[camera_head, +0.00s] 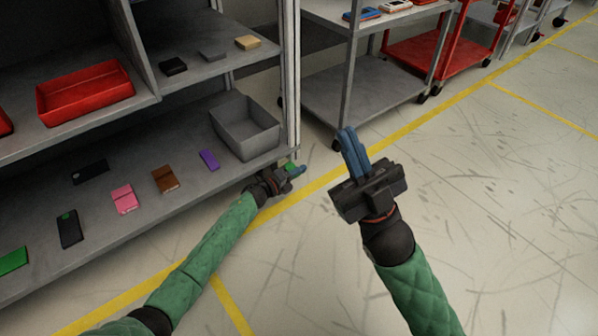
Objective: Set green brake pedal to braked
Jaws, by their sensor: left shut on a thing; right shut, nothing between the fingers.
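The green brake pedal (290,166) is a small green piece at the front right corner of the grey shelf unit, just below the lowest shelf's edge. My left gripper (296,171) is at the pedal, its blue fingers shut on it. The fingers and the dark gripper body hide most of the pedal, so I cannot tell its tilt. My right gripper (353,152) is held above the floor to the right, blue fingers shut together with nothing between them, apart from the pedal.
The lowest shelf (190,192) holds a grey bin (245,127) and several small flat items. A red tray (86,92) is on the shelf above. A grey cart (365,95) and a red cart (440,50) stand behind. The floor (500,200) at right is clear, with yellow lines.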

